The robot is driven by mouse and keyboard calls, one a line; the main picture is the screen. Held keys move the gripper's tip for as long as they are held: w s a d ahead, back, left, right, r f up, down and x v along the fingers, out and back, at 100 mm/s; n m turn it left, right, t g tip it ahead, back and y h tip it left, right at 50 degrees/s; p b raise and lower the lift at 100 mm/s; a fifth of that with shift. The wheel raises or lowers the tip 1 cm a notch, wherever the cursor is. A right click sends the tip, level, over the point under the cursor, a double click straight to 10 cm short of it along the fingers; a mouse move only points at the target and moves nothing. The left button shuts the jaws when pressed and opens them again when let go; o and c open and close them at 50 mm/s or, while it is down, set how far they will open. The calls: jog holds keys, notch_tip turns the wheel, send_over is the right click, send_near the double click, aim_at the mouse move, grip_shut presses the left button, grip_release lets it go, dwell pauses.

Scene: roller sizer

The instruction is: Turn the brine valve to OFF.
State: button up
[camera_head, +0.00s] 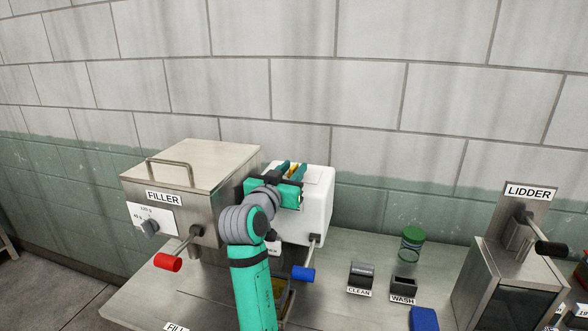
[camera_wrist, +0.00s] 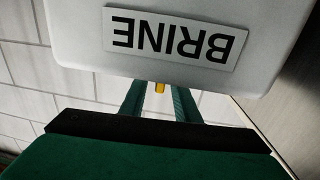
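The white brine tank (camera_head: 318,205) stands right of the filler, and its BRINE label shows upside down in the wrist view (camera_wrist: 172,38). A lever with a blue grip (camera_head: 303,273) sticks out low at the tank's front; no OFF marking is legible. My gripper (camera_head: 290,169) is at the tank's top, its green fingers apart, well above the blue lever. A small yellow piece (camera_wrist: 160,88) shows between the fingers (camera_wrist: 160,102) with gaps beside it. I cannot tell what it belongs to. My arm hides part of the tank's front.
The steel filler (camera_head: 190,170) with a red-grip lever (camera_head: 168,262) and a dial stands at left. On the bench are a green-lidded jar (camera_head: 412,244), the CLEAN (camera_head: 361,275) and WASH (camera_head: 403,285) holders, and a blue block (camera_head: 423,319). The lidder (camera_head: 510,265) stands at right.

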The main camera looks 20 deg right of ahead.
jog(key=shift+w+d, duration=0.25)
jog(key=shift+w, duration=0.05)
jog(key=shift+c, duration=0.2)
grip_shut()
